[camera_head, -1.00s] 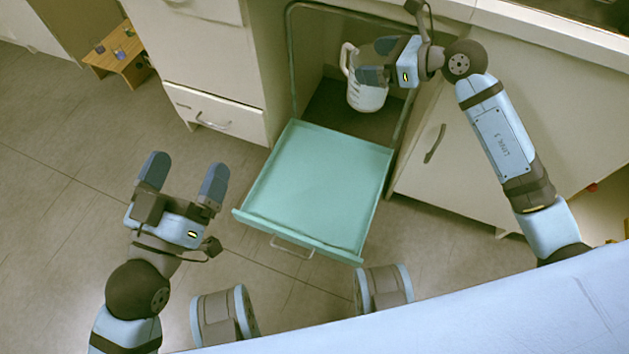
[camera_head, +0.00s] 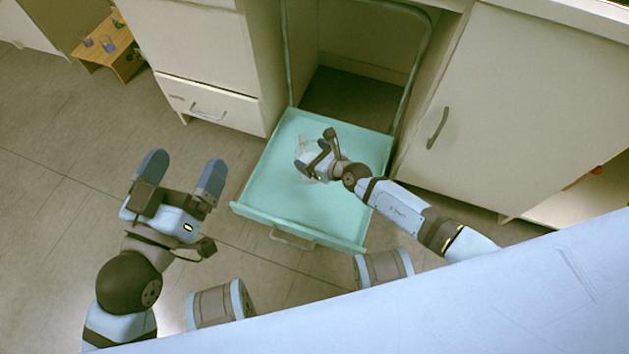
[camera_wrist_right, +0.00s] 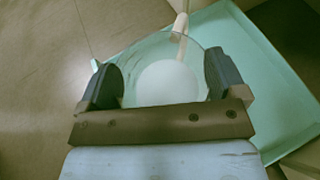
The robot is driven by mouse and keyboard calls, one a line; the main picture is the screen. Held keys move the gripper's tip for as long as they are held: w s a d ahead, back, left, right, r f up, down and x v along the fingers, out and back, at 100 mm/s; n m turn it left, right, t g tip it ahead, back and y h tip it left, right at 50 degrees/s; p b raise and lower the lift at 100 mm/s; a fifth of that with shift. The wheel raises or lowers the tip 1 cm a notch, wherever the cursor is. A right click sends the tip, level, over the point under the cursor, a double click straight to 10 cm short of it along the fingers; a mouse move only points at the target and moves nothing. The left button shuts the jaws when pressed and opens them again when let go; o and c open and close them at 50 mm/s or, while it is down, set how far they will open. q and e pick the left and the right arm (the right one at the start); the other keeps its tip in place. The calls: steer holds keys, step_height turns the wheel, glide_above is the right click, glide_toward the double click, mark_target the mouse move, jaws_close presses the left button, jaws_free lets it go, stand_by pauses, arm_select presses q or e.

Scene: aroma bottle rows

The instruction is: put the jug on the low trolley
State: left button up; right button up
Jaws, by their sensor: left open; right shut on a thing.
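The clear jug with whitish contents (camera_wrist_right: 168,84) sits between the two fingers of my right gripper (camera_head: 314,162), which is shut on it. In the head view the jug (camera_head: 303,143) is mostly hidden by this gripper. It is over the tray of the teal low trolley (camera_head: 270,195); I cannot tell whether its base touches the tray. The jug's pale handle points away from the gripper in the right wrist view. My left gripper (camera_head: 181,172) is open and empty, to the left of the trolley.
A cream drawer cabinet (camera_head: 212,85) stands behind left of the trolley, a cream cupboard (camera_head: 525,105) to its right. Behind the tray is a dark recess (camera_head: 350,95). A small wooden table (camera_head: 120,60) holds small items at far left. The tray around the jug looks bare.

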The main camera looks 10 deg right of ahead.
mark_target(303, 159)
step_height(303, 159, down, 6)
steer(key=b, duration=0.3)
steer(key=shift+r, duration=0.2)
step_height(303, 159, down, 3)
steer(key=shift+f+b, duration=0.1)
steer(key=shift+b, duration=0.95)
steer(key=shift+f+b, duration=0.3)
steer(key=shift+f, duration=0.2)
step_height(303, 159, down, 4)
steer(key=b, duration=0.2)
steer(key=shift+b, duration=0.4)
steer(key=o, duration=1.2)
steer(key=shift+f, duration=0.2)
arm_select(q)
steer(key=w+f+m, duration=0.1)
steer(key=w+a+f+m, duration=0.1)
steer(key=f+m, duration=0.1)
steer(key=w+f+m, duration=0.1)
steer(key=shift+a+f+m+h, duration=0.3)
steer(key=shift+a+f+m, duration=0.05)
steer(key=shift+m, duration=0.05)
arm_select(e)
steer(key=shift+r, duration=0.1)
